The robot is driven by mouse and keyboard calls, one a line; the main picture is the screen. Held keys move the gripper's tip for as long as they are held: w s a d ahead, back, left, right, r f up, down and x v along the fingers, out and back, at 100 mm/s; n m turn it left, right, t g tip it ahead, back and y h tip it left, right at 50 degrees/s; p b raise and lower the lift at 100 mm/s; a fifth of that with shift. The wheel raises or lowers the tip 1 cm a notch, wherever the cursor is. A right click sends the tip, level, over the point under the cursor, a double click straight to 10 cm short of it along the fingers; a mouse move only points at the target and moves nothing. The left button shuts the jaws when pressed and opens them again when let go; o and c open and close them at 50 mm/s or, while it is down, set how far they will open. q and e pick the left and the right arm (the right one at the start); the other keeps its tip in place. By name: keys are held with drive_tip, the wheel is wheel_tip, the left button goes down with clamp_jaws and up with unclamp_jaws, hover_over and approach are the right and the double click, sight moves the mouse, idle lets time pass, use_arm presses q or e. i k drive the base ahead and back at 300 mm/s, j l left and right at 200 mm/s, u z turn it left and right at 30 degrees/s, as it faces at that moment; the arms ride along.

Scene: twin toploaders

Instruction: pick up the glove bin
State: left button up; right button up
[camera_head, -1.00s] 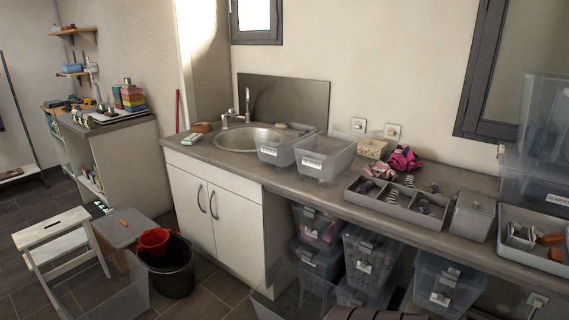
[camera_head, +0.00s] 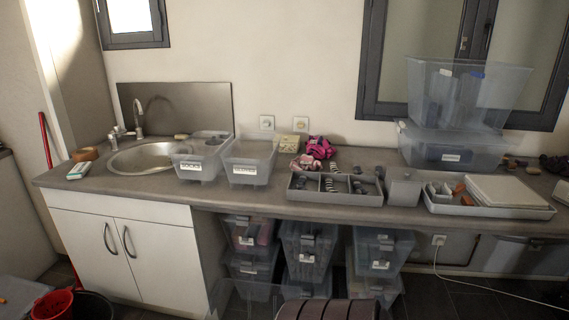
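I cannot tell which container is the glove bin, as the labels are too small to read. Two clear labelled bins stand on the counter by the sink, a left one (camera_head: 201,158) and a right one (camera_head: 248,162). Pink and magenta cloth items that look like gloves (camera_head: 319,147) lie on the counter, right of these bins and behind a grey divided tray (camera_head: 335,197). More clear labelled bins (camera_head: 307,245) are stacked under the counter. Neither of my grippers is in view.
Two large clear bins (camera_head: 452,148) are stacked at the counter's right, behind a grey tray (camera_head: 489,208) of small parts. A sink (camera_head: 150,158) is at the left. A red bucket (camera_head: 53,304) stands on the floor at lower left. A white cable (camera_head: 490,287) runs at lower right.

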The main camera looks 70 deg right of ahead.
sight(254, 162)
drive_tip(key=i+l+z, duration=0.1)
drive_tip(key=z, duration=0.35)
drive_tip(key=i+z, duration=0.25)
drive_tip(key=z, duration=0.15)
drive_tip(key=i+j+z, duration=0.1)
drive_tip(key=z, duration=0.35)
drive_tip(key=i+j+z, duration=0.15)
drive_tip(key=i+z, duration=0.25)
drive_tip(key=j+z, duration=0.15)
drive_tip(key=z, duration=0.3)
drive_tip(key=i, duration=0.05)
